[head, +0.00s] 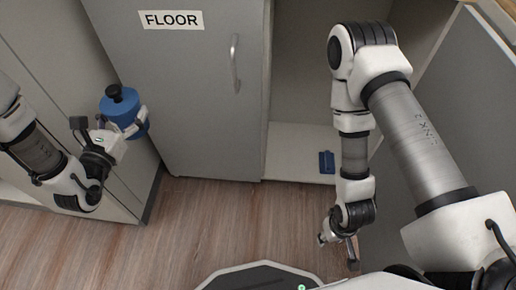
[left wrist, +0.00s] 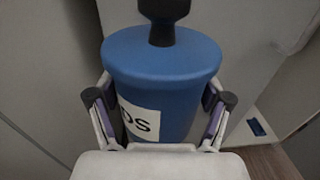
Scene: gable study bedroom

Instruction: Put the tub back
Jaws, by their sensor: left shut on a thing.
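The blue tub (head: 118,110) has a black knob on its lid. My left gripper (head: 128,128) is shut on it and holds it upright at the left, in front of the grey cabinet fronts. In the left wrist view the tub (left wrist: 165,75) fills the middle, with one finger on each side. A white label (left wrist: 139,120) on its side shows the letters "DS" or similar, partly cut off. My right gripper (head: 350,250) hangs low at the right over the floor, apart from the tub; its fingers are too small to read.
A cabinet door (head: 190,85) labelled "FLOOR" has a vertical handle (head: 235,63). Right of it is an open compartment (head: 290,150) with a small dark blue item (head: 327,162) on its bottom. An open grey panel (head: 455,100) stands at the right. The wood floor (head: 200,225) is clear.

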